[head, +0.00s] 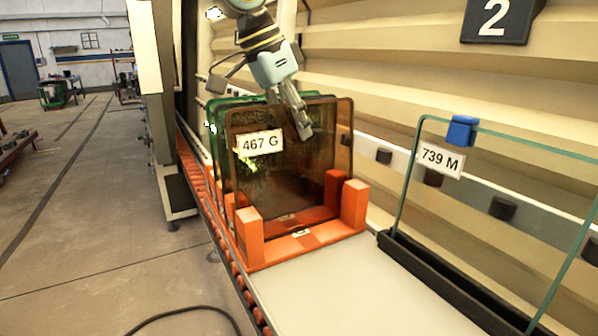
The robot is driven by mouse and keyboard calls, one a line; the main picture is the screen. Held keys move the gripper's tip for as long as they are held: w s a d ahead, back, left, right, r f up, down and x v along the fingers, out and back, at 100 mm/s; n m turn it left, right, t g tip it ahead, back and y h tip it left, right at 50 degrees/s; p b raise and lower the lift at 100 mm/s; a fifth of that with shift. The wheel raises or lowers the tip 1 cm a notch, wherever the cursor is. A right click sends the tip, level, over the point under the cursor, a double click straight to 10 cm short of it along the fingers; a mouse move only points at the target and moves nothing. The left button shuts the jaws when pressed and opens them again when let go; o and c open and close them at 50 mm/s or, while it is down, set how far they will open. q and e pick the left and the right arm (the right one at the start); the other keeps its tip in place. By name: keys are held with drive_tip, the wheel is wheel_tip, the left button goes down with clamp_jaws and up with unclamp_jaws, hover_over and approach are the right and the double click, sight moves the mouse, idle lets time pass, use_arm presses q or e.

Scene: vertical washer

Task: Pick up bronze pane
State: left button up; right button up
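The bronze pane (290,175) is a brown tinted, see-through sheet with rounded corners and a white label reading "467 G". It stands upright at the front of an orange rack (300,243), between its corner posts. Green-edged panes (217,125) stand behind it. My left gripper (304,130) points down from above and overlaps the top edge of the bronze pane right of the label. Its visible finger lies over the pane's face. I cannot tell whether it touches the pane or how far its fingers are apart. My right gripper is out of view.
A clear pane (500,185) labelled "739 M", with a blue clip (461,131), stands in a black holder (455,284) at right. A roller conveyor (236,268) runs along the left. A ribbed wall (400,60) rises behind. The floor at left is open, with a cable.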

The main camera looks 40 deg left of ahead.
use_arm(q)
clamp_jaws()
drive_tip(key=shift+r, duration=0.15)
idle(0.4)
